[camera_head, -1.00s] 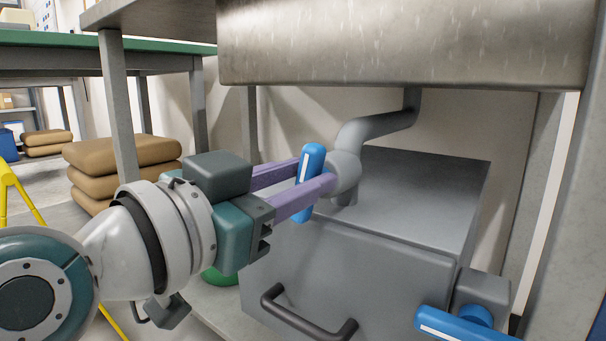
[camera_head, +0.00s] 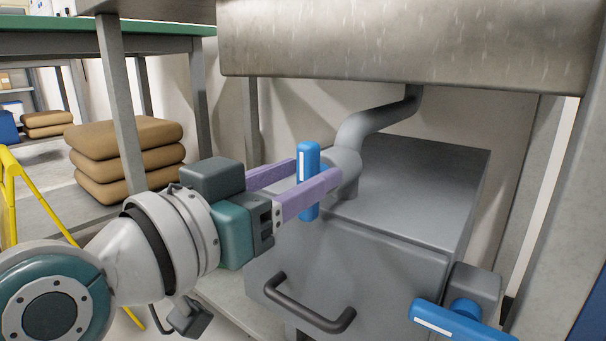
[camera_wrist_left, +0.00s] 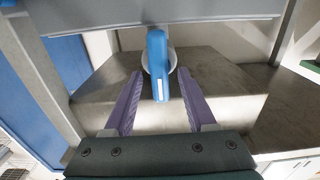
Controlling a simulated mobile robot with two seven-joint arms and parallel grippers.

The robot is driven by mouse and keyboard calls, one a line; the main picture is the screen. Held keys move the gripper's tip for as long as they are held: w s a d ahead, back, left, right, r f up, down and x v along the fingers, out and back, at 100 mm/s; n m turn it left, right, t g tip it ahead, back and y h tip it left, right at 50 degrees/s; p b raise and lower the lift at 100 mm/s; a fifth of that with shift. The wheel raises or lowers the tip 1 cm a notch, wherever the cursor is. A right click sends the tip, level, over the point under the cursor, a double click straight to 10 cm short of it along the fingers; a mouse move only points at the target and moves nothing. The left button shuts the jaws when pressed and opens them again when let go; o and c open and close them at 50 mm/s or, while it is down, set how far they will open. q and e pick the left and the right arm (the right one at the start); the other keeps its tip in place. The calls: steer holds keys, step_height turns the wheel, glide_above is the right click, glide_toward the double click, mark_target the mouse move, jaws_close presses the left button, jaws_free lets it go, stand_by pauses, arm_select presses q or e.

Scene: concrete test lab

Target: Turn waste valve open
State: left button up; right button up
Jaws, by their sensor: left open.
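A blue valve handle (camera_head: 308,185) with a white stripe stands nearly upright on the end of the grey drain pipe (camera_head: 362,128) under the metal basin. My left gripper (camera_head: 315,180) has its two purple fingers on either side of this handle. The jaws are open. In the left wrist view the handle (camera_wrist_left: 158,62) lies between the open fingers (camera_wrist_left: 158,88), with a visible gap to each. The nearer finger hides part of the handle in the head view. My right gripper is not in view.
A grey box (camera_head: 350,262) with a dark bar handle (camera_head: 310,306) stands below the pipe. A second blue handle (camera_head: 455,322) on a grey block is at lower right. The metal basin (camera_head: 400,45) hangs above. Stacked tan bags (camera_head: 128,155) lie at left behind a table leg.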

arm_select(q)
steer(key=p+v, duration=0.4)
steer(key=v, duration=0.6)
steer(key=s+r+g+y+p, duration=0.2)
steer(key=s+r+p, duration=0.1)
steer(key=r+p, duration=1)
steer(key=s+r+g+y+p, duration=0.25)
steer(key=r+p, duration=0.75)
steer(key=p, duration=0.7)
steer(key=s+a+r+n+g+y+p, duration=0.2)
steer(key=s+a+r+p, duration=0.2)
steer(key=r+p, duration=0.5)
steer(key=s+a+r+n+g+y+p, duration=0.1)
steer(key=s+a+r+g+y+p, duration=0.15)
steer(key=s+r+p, duration=0.55)
steer(key=s+a+r+n+g+y+p, duration=0.15)
steer(key=a+r+p, duration=0.45)
steer(key=p, duration=0.6)
step_height(320, 180, up, 36)
steer(key=d+p, duration=0.1)
steer(key=p, duration=3.4)
steer(key=shift+p, duration=0.35)
steer(key=shift+w+d+n+g, duration=0.1)
steer(key=shift+n+g, duration=0.15)
